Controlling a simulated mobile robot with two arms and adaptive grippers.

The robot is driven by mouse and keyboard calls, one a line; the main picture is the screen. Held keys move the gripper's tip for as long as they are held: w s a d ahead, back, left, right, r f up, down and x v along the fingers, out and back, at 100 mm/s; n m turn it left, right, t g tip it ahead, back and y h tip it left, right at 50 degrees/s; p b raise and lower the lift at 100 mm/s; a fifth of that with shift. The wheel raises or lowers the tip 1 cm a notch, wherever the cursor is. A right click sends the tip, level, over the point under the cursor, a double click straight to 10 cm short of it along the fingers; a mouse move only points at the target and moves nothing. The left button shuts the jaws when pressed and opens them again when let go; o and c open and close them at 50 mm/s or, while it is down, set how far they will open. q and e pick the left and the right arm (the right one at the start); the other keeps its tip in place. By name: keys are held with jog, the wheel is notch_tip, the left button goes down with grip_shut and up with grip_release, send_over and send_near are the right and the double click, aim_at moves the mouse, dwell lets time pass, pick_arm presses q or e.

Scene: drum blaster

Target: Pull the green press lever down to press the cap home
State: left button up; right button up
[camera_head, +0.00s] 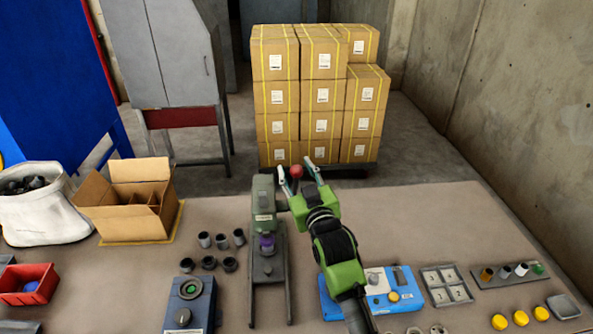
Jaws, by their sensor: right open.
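The green press (263,205) stands upright on the table near the middle, on a grey base frame. A red knob (296,171) shows at the upper right of the press, where the lever is. Most of the lever itself is hidden behind my gripper. My right gripper (298,169) is open, with one finger on each side of the red knob; I cannot tell whether they touch it. A purple piece (267,242) sits under the press head; I cannot make out the cap clearly. My left gripper is out of view.
A cardboard box (140,220) and several dark cylinders (205,240) lie left of the press. A blue box with a green button (190,300) is in front. A blue fixture (400,284) and a grey tray (446,286) stand right. The table's back right is clear.

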grip_shut()
jog(key=shift+f, duration=0.1)
jog(key=shift+s+f+b, duration=0.35)
jog(key=shift+s+b, duration=0.05)
jog(key=shift+b, duration=0.35)
jog(key=s+f+n+t+y+b, duration=0.2)
jog(key=s+f+t+b, duration=0.4)
jog(key=b, duration=1.5)
jog(key=s+f, duration=0.3)
jog(key=s, duration=0.1)
jog(key=shift+f+y, duration=0.2)
jog(key=shift+y, duration=0.1)
jog(key=shift+t, duration=0.3)
grip_release()
